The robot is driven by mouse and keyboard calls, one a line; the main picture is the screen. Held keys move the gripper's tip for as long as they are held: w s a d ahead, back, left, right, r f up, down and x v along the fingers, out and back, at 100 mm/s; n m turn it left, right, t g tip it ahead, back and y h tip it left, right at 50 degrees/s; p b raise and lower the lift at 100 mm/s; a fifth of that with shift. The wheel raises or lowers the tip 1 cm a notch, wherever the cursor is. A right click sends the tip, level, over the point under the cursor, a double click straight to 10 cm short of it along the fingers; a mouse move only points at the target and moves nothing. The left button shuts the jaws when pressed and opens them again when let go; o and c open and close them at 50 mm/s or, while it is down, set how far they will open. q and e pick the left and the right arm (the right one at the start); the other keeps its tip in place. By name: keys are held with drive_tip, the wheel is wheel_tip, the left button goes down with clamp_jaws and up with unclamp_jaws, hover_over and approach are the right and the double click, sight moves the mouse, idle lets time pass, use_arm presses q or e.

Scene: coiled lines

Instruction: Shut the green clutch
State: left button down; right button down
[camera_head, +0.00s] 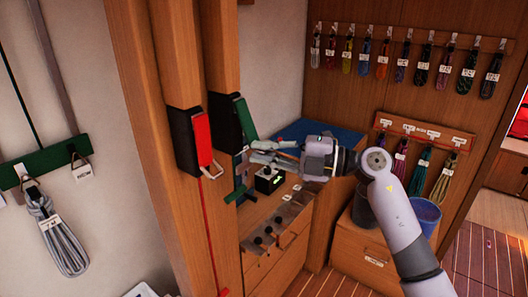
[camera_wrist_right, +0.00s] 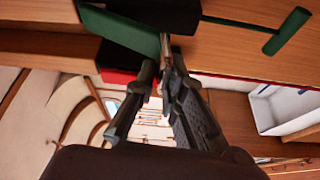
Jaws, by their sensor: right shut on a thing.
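The green clutch is a black body (camera_head: 224,122) on the wooden post with a green lever (camera_head: 246,121). The lever stands away from the body at its lower end, slanting out to the right. My right gripper (camera_head: 270,151) is at the lever's lower end, shut on its small metal handle. In the right wrist view, the fingertips (camera_wrist_right: 168,72) close on a thin metal piece (camera_wrist_right: 165,44) at the end of the green lever (camera_wrist_right: 118,28). The grip partly hides the handle. My left gripper is not in view.
A red clutch (camera_head: 202,138) with a wire handle is on the post to the left. Coiled lines hang on the back wall.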

drive_tip(key=shift+n+y, duration=0.3)
drive_tip(key=shift+y, duration=0.4)
drive_tip(key=w+a+f+b, duration=0.1)
drive_tip(key=b, duration=0.1)
drive_tip(key=w+a+f+b, duration=0.1)
drive_tip(key=a+b, duration=0.1)
drive_tip(key=shift+w+a+f, duration=0.1)
drive_tip(key=shift+f, duration=0.2)
drive_tip(key=c, duration=1.7)
unclamp_jaws()
drive_tip(key=shift+w+a, duration=0.1)
drive_tip(key=v, duration=1.2)
